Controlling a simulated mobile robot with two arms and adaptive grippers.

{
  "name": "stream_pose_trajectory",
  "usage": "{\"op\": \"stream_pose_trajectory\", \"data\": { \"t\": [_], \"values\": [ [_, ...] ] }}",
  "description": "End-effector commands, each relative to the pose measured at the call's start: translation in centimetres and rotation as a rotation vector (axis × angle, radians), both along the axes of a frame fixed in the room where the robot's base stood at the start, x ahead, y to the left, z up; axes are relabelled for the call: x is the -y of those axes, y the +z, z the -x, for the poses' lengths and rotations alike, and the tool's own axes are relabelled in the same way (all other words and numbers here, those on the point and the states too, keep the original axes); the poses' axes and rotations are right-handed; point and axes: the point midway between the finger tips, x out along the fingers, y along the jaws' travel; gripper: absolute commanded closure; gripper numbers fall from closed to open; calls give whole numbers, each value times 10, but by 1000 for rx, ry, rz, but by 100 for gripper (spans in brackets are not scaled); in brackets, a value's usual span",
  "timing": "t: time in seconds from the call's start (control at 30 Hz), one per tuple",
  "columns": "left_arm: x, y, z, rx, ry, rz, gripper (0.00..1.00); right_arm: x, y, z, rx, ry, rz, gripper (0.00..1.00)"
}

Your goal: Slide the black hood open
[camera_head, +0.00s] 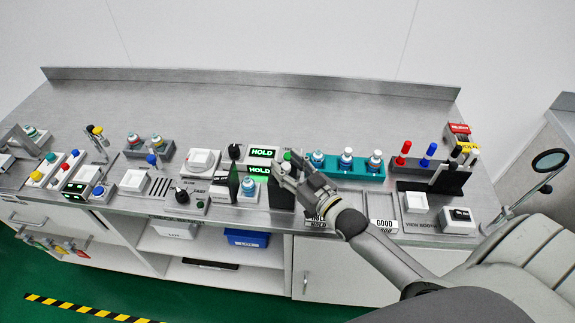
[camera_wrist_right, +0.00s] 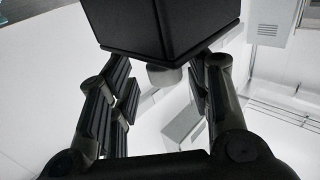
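The black hood (camera_head: 281,193) is a dark box on the workbench, just right of the green HOLD displays. My right gripper (camera_head: 287,168) is at the hood and covers part of it from above. In the right wrist view a large black box (camera_wrist_right: 168,28), which looks like the hood, fills the top centre, with a pale round knob (camera_wrist_right: 163,76) below it. The fingers of my right gripper (camera_wrist_right: 160,95) stand apart on either side, with a gap between them. I cannot tell whether they touch the box. My left gripper is not in view.
A teal rack (camera_head: 345,170) with capped vials stands right of the hood. A white module with a lit HOLD display (camera_head: 262,153) is close on the left. Red, blue and black-and-white standing pieces are further right. The bench's back strip is clear.

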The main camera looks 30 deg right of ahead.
Motion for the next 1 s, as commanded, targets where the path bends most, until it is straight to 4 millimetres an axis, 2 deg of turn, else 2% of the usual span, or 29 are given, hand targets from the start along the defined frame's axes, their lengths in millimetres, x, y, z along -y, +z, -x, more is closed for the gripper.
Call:
{"op": "stream_pose_trajectory", "data": {
  "t": [0.23, 0.37, 0.8, 1.0],
  "values": [
    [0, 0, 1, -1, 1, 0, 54, 0, 1, 3, 2, 1, -1, 54],
    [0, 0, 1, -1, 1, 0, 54, 2, 0, 14, 0, 1, -1, 54],
    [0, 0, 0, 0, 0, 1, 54, 17, -1, 87, -3, 0, 1, 54],
    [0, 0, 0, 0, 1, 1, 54, 22, 0, 109, 0, -1, 0, 54]
  ]
}}
